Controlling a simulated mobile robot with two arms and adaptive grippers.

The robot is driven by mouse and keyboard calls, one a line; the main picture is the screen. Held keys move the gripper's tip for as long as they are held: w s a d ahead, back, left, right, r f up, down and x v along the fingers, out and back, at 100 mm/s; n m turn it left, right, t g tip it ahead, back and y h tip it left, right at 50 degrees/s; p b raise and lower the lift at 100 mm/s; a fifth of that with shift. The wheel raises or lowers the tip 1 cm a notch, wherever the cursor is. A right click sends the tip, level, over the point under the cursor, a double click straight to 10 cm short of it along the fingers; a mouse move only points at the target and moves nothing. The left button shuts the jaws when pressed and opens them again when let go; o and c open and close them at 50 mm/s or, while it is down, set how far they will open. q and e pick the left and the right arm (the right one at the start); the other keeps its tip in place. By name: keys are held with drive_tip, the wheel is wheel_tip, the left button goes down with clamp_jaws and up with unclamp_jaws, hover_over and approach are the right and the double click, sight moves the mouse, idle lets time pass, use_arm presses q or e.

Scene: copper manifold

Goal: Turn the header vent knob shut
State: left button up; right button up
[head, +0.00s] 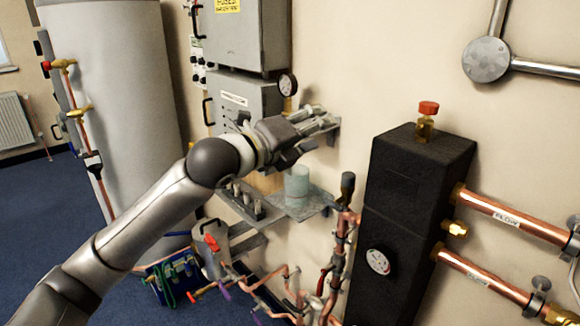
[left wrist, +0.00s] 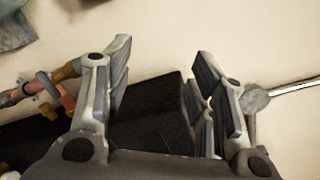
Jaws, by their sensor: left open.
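The header vent knob (head: 428,108) is a small red cap on a brass stem, upright on top of the tall black header box (head: 408,190). My left gripper (head: 320,134) is left of the knob in the head view, apart from it, above a small grey shelf. In the left wrist view its two fingers (left wrist: 162,55) are spread with nothing between them. The dark header box (left wrist: 150,105) shows behind and between the fingers there. The red knob is not visible in the left wrist view. My right gripper is in neither view.
Copper pipes (head: 510,217) run right from the header box. A gauge (head: 378,261) sits on its front. A translucent cup (head: 297,186) stands on the grey shelf (head: 307,208) under my left gripper. Grey control boxes (head: 240,38) and a tank (head: 112,90) are at left. Wall above the knob is clear.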

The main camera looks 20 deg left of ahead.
use_arm(q)
drive_tip(key=w+a+f+n+y+p, duration=0.1)
drive_tip(key=w+a+f+n, duration=0.1)
drive_tip(key=f, duration=0.4)
drive_tip(key=w+a+f+n+y, duration=0.1)
drive_tip(key=w+a+f+n, duration=0.2)
drive_tip(key=w+f+n, duration=0.1)
drive_tip(key=shift+w+f+n+g+p, duration=0.2)
drive_tip(key=shift+f+n+g+p, duration=0.25)
drive_tip(key=shift+f, duration=0.9)
